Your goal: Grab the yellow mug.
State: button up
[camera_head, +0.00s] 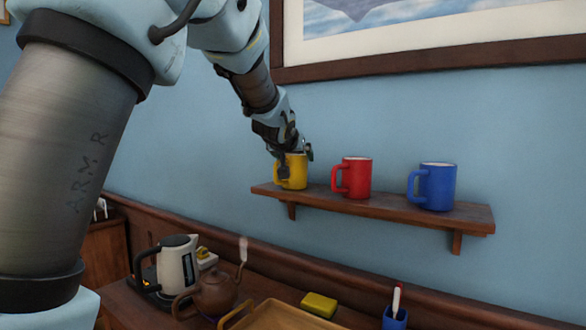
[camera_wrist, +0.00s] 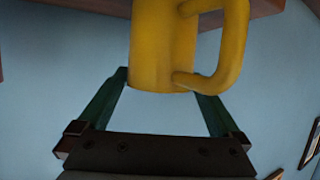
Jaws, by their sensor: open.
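The yellow mug (camera_head: 297,178) stands upright at the left end of the wooden wall shelf (camera_head: 390,208), its handle toward the left. My gripper (camera_head: 296,157) is at the mug's rim, with one dark finger in front of the mug and part of the other showing past its right upper edge. In the wrist view the yellow mug (camera_wrist: 160,45) fills the top middle, between the two green fingers of my open gripper (camera_wrist: 165,82). The mug hides part of the right finger there. I cannot tell whether a finger touches the mug.
A red mug (camera_head: 357,178) and a blue mug (camera_head: 437,187) stand to the right on the same shelf. Below are a kettle (camera_head: 180,265), a brown teapot (camera_head: 215,294), a wooden tray (camera_head: 285,318), a yellow sponge (camera_head: 319,304) and a blue cup (camera_head: 395,319). A framed picture (camera_head: 430,50) hangs above.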

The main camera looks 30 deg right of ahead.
jog(key=c, duration=1.4)
